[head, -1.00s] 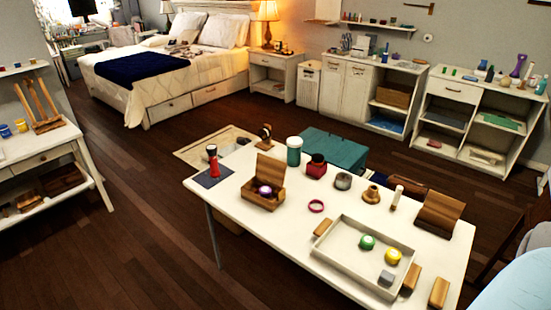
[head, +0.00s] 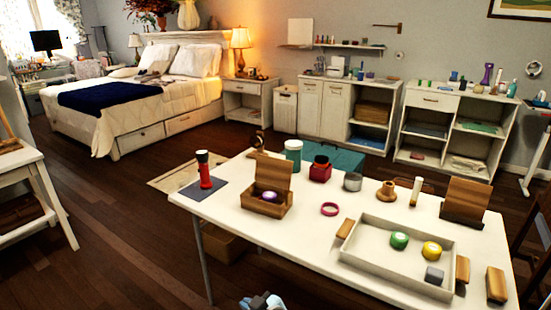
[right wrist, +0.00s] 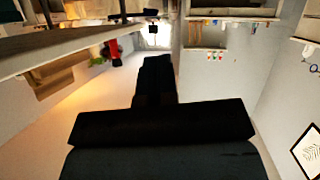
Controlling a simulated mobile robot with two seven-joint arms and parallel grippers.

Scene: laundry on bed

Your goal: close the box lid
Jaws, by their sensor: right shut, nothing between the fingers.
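A small wooden box (head: 263,207) stands on the white table, near its left end in the head view. Its lid (head: 272,174) is open and stands up at the back edge. A purple and white round thing (head: 270,197) sits inside. My right gripper (head: 263,301) shows at the bottom edge of the head view, in front of the table and well apart from the box. It is shut and empty; in the right wrist view its dark fingers (right wrist: 157,75) are together. The box cannot be made out clearly in the right wrist view. My left gripper is not in view.
On the white table (head: 300,240), a red flashlight (head: 204,170) stands left of the box and a pink ring (head: 330,209) lies right of it. A tray (head: 385,265) fills the right front.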

